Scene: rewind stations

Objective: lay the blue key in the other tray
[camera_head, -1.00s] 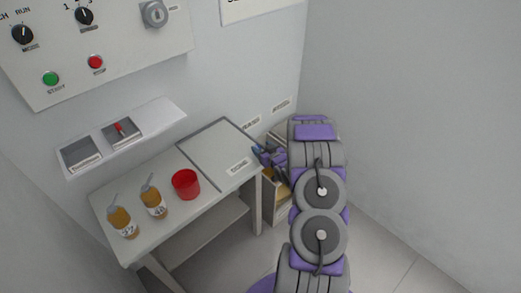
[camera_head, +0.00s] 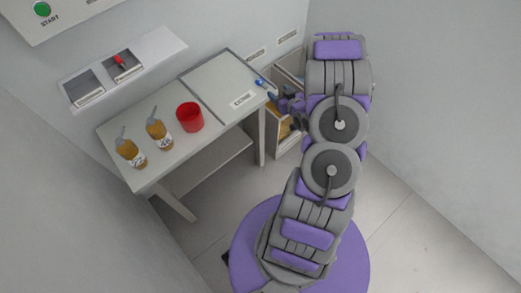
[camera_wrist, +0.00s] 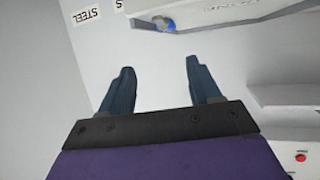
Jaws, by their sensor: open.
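The blue key (camera_head: 260,83) lies near the right end of the table, by the edge of the labelled grey panel. In the wrist view its blue part (camera_wrist: 168,24) shows at the top, beyond my fingertips. My gripper (camera_head: 275,96) is just right of the key in the head view. In the wrist view my gripper (camera_wrist: 158,68) has its two fingers apart with nothing between them. On the wall shelf are two trays. The left tray (camera_head: 90,98) looks empty. The right tray (camera_head: 134,72) holds a red key (camera_head: 120,61).
A red cup (camera_head: 190,117) and two amber jars, one (camera_head: 131,153) left of the other (camera_head: 160,134), stand on the table (camera_head: 180,155). A bin rack (camera_head: 285,140) with sorted contents stands behind the table's right end. The floor in front is clear.

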